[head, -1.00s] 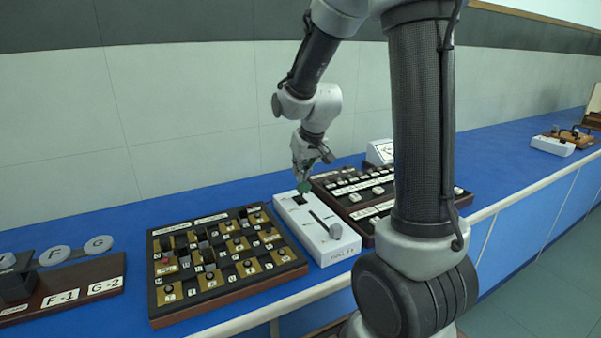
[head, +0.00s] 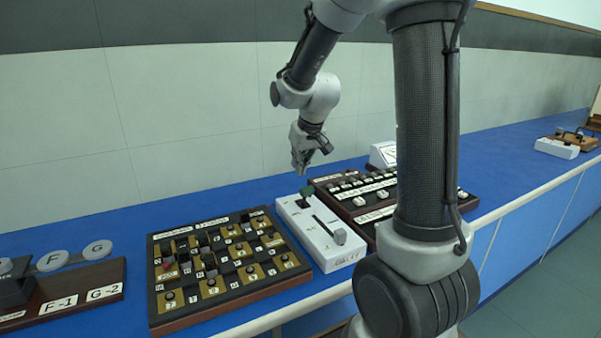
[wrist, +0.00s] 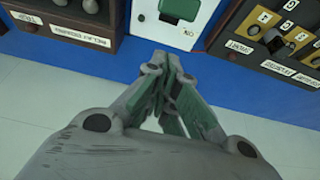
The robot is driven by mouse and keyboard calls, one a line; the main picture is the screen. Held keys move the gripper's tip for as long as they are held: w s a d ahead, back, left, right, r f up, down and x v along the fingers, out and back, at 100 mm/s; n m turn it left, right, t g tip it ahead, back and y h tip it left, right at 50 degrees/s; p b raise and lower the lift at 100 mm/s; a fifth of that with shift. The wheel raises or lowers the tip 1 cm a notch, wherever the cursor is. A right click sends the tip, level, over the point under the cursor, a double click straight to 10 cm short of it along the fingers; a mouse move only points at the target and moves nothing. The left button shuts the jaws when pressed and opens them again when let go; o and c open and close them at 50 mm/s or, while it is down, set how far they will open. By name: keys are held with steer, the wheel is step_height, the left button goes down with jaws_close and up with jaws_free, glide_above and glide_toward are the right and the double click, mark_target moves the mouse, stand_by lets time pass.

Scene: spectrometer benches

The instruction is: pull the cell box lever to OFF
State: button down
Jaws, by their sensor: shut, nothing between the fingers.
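The white box (head: 312,237) stands on the blue bench between two dark boards; I take it for the cell box. A green lever handle (head: 306,192) stands at its wall-side end, and a grey knob (head: 339,236) sits nearer the front. In the wrist view the green handle (wrist: 180,9) is cut by the top edge, beside a small label (wrist: 187,33) that seems to read ON upside down. My gripper (head: 300,168) is shut and empty, above and just behind the green handle, apart from it. Its fingertips (wrist: 166,60) point towards the box's wall-side end.
A dark board with brass plates and knobs (head: 224,258) is close on the left. A switch panel (head: 355,190) is close on the right, partly hidden by my arm. The pale wall (head: 190,130) is close behind. Bare blue bench (wrist: 130,57) lies behind the box.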

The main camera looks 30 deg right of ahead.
steer(key=s+r, duration=0.6)
steer(key=shift+s+r, duration=0.2)
steer(key=shift+r, duration=0.05)
steer(key=s+r, duration=0.2)
steer(key=s, duration=2)
steer(key=shift+a+r+g, duration=0.3)
steer(key=shift+a+r, duration=0.05)
steer(key=shift+s, duration=0.1)
